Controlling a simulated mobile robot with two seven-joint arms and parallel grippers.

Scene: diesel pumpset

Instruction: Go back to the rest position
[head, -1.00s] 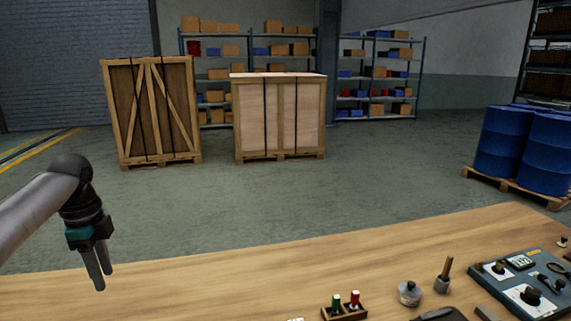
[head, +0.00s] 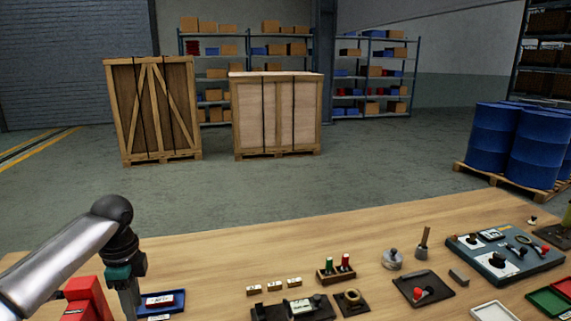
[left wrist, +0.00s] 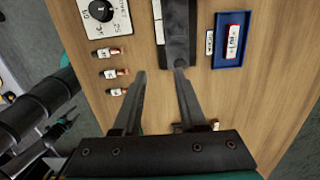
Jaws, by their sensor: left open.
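My left gripper (head: 128,298) is at the left end of the wooden table in the head view, pointing down beside a blue tray (head: 172,311). In the left wrist view the left gripper (left wrist: 160,72) has its two fingers apart, with nothing seen between them. The blue tray (left wrist: 217,62) there lies to the right of the fingers and holds a small red-and-white labelled item (left wrist: 233,42). My right gripper does not show in either view.
The wooden table (head: 240,250) holds a red device (head: 85,298), small labelled blocks (head: 273,286), a holder with green and red items (head: 337,275) and a control panel (head: 505,252). The table's far left part is clear. Crates (head: 276,115) and blue drums (head: 515,140) stand beyond.

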